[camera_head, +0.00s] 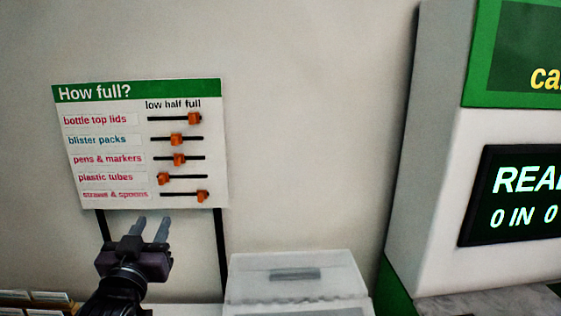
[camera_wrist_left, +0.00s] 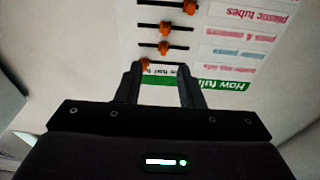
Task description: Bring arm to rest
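My left gripper (camera_head: 151,231) is raised in front of the lower part of the "How full?" board (camera_head: 140,100), below its bottom row. Its two fingers are parallel with a gap between them, open and empty. The board also shows upside down in the left wrist view (camera_wrist_left: 235,50), beyond the open fingers (camera_wrist_left: 160,80). The board has several rows, each with an orange slider knob on a black track. The knob for bottle top lids (camera_head: 194,118) and the one for straws & spoons (camera_head: 202,196) sit to the right. The plastic tubes knob (camera_head: 163,179) sits left. My right gripper is in neither view.
A translucent white bin (camera_head: 297,280) stands right of the arm at the bottom. A white and green machine (camera_head: 440,150) with a dark display (camera_head: 520,200) fills the right side. Boxes or cards (camera_head: 35,300) lie at the bottom left. Black posts (camera_head: 220,255) hold the board.

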